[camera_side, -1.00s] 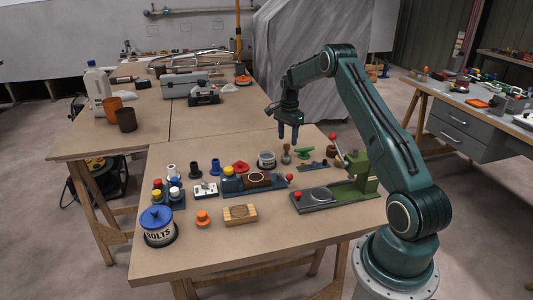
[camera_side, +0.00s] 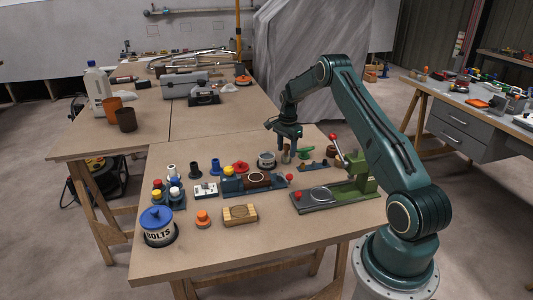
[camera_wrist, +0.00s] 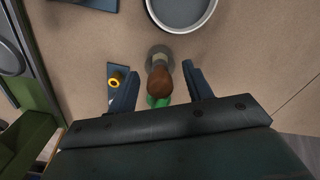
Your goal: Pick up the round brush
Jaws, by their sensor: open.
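The round brush (camera_wrist: 160,82) stands upright in the wrist view, with a brown rounded handle on top and a pale round base on the bench. In the side view the brush (camera_side: 286,157) is partly hidden by my fingers. My gripper (camera_wrist: 163,80) is open, with one blue-grey finger to the left of the brush handle and one to the right. A gap shows between the handle and each finger. In the side view my gripper (camera_side: 290,158) points down, low over the bench at the brush.
A grey round tin (camera_side: 267,160) stands close beside the brush. The green press (camera_side: 360,172) is on the right.

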